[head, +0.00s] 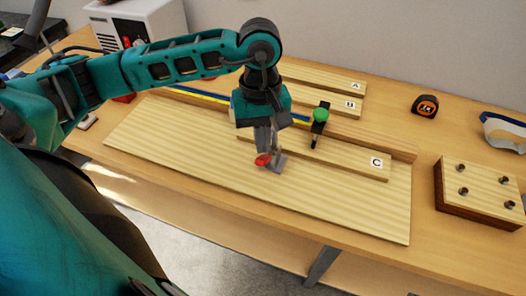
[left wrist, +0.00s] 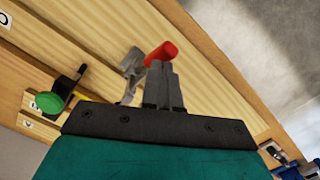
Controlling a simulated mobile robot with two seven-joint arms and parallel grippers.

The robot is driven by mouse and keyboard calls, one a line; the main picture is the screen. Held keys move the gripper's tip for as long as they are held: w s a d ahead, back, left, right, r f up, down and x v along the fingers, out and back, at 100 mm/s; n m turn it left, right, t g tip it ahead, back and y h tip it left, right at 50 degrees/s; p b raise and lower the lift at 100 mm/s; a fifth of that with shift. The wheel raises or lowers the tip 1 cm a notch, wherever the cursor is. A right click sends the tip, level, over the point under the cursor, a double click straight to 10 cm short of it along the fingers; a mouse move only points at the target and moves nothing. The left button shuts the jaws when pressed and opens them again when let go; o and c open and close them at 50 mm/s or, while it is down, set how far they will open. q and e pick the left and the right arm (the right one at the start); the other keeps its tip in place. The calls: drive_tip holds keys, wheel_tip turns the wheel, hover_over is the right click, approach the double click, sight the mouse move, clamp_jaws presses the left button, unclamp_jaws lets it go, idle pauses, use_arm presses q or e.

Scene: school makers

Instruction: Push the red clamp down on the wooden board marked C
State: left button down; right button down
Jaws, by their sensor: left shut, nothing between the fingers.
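The wooden board marked C (head: 345,165) lies on a larger light wooden panel on the table. Its C label also shows at the left edge of the left wrist view. The red clamp (head: 263,160), a red-tipped handle on a grey metal body, is at the left part of board C. In the left wrist view its red handle (left wrist: 163,51) shows just beyond my fingertips. My left gripper (head: 264,148) points down, shut and empty, right at the red handle. I cannot tell whether they touch. My gripper hides part of the clamp. My right gripper is not in view.
A green-knobbed clamp (head: 320,115) stands right of my gripper, with boards A (head: 345,83) and B (head: 340,102) behind. A tape measure (head: 425,105) and a wooden block with metal pegs (head: 483,185) are at right. The panel's front (head: 300,205) is clear.

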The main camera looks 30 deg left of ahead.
sight(262, 159)
use_arm(q)
drive_tip(key=shift+s+d+f, duration=0.1)
drive_tip(key=shift+f, duration=0.85)
wheel_tip(262, 159, down, 5)
drive_tip(key=b, duration=0.5)
drive_tip(key=shift+r, duration=0.35)
drive_tip(key=shift+w+a+r+b, duration=0.25)
drive_tip(key=shift+w+a+b, duration=0.05)
drive_tip(key=shift+w+a, duration=0.25)
drive_tip(key=shift+w+a+r+b, duration=0.25)
drive_tip(key=shift+w+a, duration=0.25)
drive_tip(key=shift+w, duration=0.05)
